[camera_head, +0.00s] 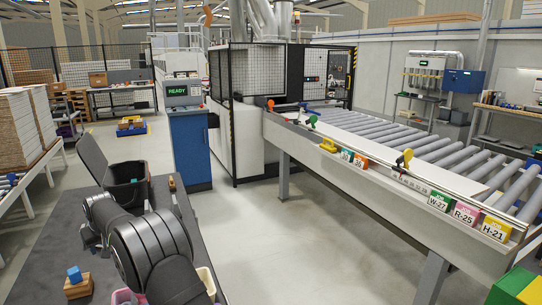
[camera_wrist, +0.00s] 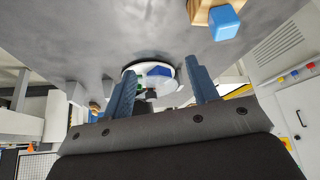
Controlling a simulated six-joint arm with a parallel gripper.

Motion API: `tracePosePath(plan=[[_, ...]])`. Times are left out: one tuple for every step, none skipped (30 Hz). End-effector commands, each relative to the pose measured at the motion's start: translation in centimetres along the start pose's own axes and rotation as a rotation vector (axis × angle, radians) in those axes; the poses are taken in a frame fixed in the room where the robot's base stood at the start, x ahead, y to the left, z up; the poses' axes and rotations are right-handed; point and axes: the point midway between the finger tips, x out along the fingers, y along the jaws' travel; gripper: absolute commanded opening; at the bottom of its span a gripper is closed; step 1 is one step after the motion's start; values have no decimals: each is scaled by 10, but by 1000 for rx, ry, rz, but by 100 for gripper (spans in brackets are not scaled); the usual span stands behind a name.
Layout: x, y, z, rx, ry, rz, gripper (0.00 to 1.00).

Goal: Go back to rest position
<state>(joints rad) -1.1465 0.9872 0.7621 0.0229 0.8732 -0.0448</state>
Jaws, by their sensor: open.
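My gripper (camera_wrist: 160,66) shows in the wrist view as two blue fingers spread wide apart, with nothing held between them. In the head view my dark grey arm fills the lower left, over the grey bench (camera_head: 40,240), and I cannot make out the fingers there. A blue cube (camera_head: 74,273) sits on a wooden block (camera_head: 78,288) on the bench. They also show at the top of the wrist view as the blue cube (camera_wrist: 224,22) and the wooden block (camera_wrist: 203,12), apart from the fingers.
A black bin (camera_head: 127,182) stands on the bench behind my arm. Part of a pink bin (camera_head: 125,296) shows at the bottom edge. A blue cabinet with a READY screen (camera_head: 183,91) stands beyond, and a roller conveyor (camera_head: 400,135) runs along the right. The floor between is clear.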

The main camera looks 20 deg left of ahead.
Motion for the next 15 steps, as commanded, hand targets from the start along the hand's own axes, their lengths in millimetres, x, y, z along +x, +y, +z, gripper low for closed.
tracePosePath(plan=[[8, -8, -1, -1, 0, 0, 54], [12, -12, -2, 0, -1, 0, 54], [16, -18, -3, -1, 1, 0, 54], [21, -23, -4, -1, 0, 0, 54], [25, -27, -4, -1, 0, 1, 54], [30, -33, -5, 0, 1, 1, 54], [34, -37, -5, 0, 0, 0, 54], [37, -41, -6, 0, 0, 0, 54], [41, -46, -7, 0, 0, 0, 54], [44, -50, -7, 1, 0, 0, 54], [47, -53, -8, 0, 0, 1, 54], [50, -56, -8, 0, 0, 1, 54], [52, -58, -9, 0, 0, 2, 54], [53, -60, -9, 1, 1, 2, 54], [56, -63, -9, 1, 1, 2, 54]])
